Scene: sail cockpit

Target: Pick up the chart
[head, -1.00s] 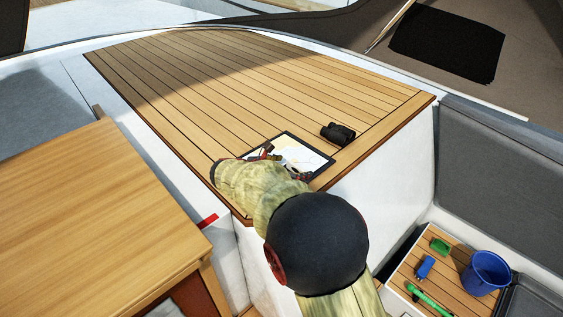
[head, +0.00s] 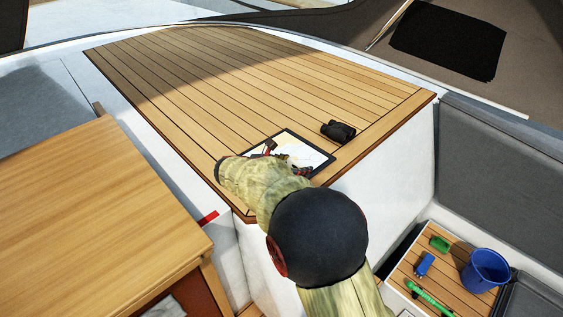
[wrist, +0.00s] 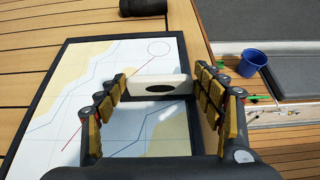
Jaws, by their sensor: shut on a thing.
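The chart (head: 312,157) is a flat sheet with a dark border, pale blue and yellow areas and a red line. It is at the near end of the slatted wooden top; I cannot tell whether it is lifted clear. In the wrist view the chart (wrist: 75,95) fills the left and middle, with a pale block-like grip with a dark oval (wrist: 160,87) on it. My gripper (wrist: 160,80) has its fingers on either side of this grip and is shut on it. In the head view my gripper (head: 285,166) is over the chart, and my arm hides its near part.
Black binoculars (head: 338,131) lie just beyond the chart's right side. A blue bucket (head: 485,270) and small green and blue items stand on a lower slatted surface at the right. A wooden table (head: 90,210) is at the left. The far wooden top is clear.

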